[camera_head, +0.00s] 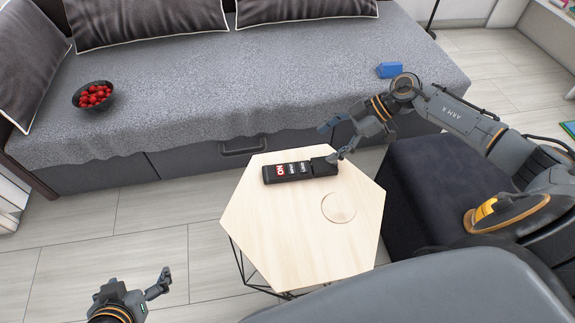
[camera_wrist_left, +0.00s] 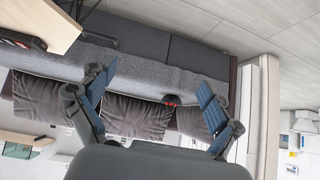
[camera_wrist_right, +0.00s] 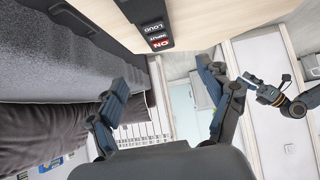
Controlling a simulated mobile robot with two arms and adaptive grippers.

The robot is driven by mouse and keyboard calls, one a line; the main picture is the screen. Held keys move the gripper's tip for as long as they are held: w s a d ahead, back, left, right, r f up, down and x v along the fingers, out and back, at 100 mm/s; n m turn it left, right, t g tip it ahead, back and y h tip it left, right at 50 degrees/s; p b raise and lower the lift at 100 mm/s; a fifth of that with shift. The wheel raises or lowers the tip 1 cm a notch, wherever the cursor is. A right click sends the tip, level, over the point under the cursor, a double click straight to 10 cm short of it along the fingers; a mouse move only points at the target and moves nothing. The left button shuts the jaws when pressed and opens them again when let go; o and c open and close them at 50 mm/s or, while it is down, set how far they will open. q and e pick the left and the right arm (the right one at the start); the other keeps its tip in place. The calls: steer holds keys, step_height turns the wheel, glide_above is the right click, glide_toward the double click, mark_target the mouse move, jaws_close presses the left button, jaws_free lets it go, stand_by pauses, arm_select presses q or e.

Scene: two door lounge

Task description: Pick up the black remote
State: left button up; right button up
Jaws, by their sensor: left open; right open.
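The black remote (camera_head: 290,171) lies flat on the hexagonal light wood table (camera_head: 290,230), its ON, INPUT and LOUD labels facing up. It also shows at the top of the right wrist view (camera_wrist_right: 150,22), beyond and above the fingers. My right gripper (camera_head: 332,142) is open and empty at the table's far right edge, close to the remote's right end; in the head view one finger overlaps the area beside that end, and I cannot tell whether they touch. My left gripper (camera_head: 150,297) is open and empty, low at the bottom left, away from the table.
A grey sofa (camera_head: 230,90) with dark cushions runs behind the table. On it are a bowl (camera_head: 78,100) of red fruit and a blue block (camera_head: 389,70). A round ring mark (camera_head: 338,207) shows on the tabletop. A dark ottoman (camera_head: 425,190) stands right of the table. Floor is clear at left.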

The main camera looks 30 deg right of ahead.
steer(key=shift+s+d+f, duration=0.1)
steer(key=shift+d+f, duration=0.1)
steer(key=shift+d, duration=0.15)
steer(key=b, duration=0.2)
glide_toward(294, 168)
steer(key=x, duration=0.4)
steer(key=shift+s+a+r, duration=0.2)
steer(key=shift+w+a+f, duration=0.1)
steer(key=shift+a+f, duration=0.2)
steer(key=b+x, duration=0.2)
steer(key=x, duration=0.2)
steer(key=shift+w+f+b, duration=0.2)
steer(key=shift+f+b, duration=0.1)
steer(key=shift+a+f, duration=0.1)
arm_select(q)
steer(key=w+d+r+t+h, duration=0.2)
steer(key=r+t, duration=0.4)
steer(key=r, duration=0.3)
steer(key=w+d+r+t+h, duration=0.1)
steer(key=w+d+r+t, duration=0.1)
steer(key=w+r+t, duration=0.3)
step_height(294, 168, up, 4)
steer(key=shift+w+d+r+m+t+h, duration=0.1)
steer(key=shift+w+d+m+t+h, duration=0.25)
steer(key=shift+t, duration=0.35)
arm_select(e)
steer(key=shift+c, duration=0.4)
steer(key=c, duration=1.3)
steer(key=shift+o, duration=0.2)
